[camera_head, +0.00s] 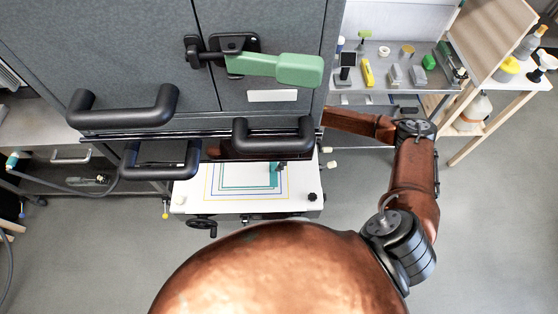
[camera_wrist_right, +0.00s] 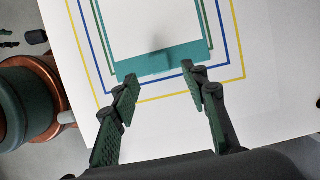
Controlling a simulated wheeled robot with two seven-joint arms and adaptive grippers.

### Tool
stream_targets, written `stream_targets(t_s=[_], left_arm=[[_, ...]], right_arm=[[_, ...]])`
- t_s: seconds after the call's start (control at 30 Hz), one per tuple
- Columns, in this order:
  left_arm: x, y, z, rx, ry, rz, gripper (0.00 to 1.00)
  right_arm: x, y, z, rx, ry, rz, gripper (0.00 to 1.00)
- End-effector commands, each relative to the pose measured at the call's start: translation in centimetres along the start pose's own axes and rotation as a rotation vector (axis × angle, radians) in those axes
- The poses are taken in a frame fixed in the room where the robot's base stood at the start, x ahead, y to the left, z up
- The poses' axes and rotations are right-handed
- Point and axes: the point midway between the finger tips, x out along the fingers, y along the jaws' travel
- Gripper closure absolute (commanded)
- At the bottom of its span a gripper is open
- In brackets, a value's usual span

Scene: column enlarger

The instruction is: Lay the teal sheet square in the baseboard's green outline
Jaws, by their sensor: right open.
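In the right wrist view the teal sheet (camera_wrist_right: 185,58) lies on the white baseboard (camera_wrist_right: 265,105). It shows a broad teal near strip, a pale middle and a small upright tab. The green outline (camera_wrist_right: 211,40) runs close beside its right side; near the strip I cannot tell whether the line is covered. My right gripper (camera_wrist_right: 160,74) is open and empty, its fingertips at the strip's near edge, with the tab between and beyond them. In the head view the sheet (camera_head: 277,179) shows small on the baseboard (camera_head: 304,184); the right gripper is mostly hidden there. My left gripper is out of view.
Blue (camera_wrist_right: 85,45) and yellow (camera_wrist_right: 240,50) outlines surround the green one. A grey cabinet (camera_head: 120,45) with black handles (camera_head: 122,108) and a green lever (camera_head: 285,68) overhangs the baseboard in the head view. A shelf (camera_head: 385,85) with small items stands at back right.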

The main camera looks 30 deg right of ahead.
Motion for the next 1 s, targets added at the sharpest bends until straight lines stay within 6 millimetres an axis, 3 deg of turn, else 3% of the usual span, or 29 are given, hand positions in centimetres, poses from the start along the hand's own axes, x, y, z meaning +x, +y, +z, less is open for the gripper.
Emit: stream_targets(t_s=[0.6,1.0], left_arm=[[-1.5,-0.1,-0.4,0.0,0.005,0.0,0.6],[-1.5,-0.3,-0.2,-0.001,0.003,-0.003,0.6]], right_arm=[[-2.4,0.0,0.0,0.001,0.001,0.0,0.59],[-2.6,0.0,0.0,0.001,0.0,0.0,0.59]])
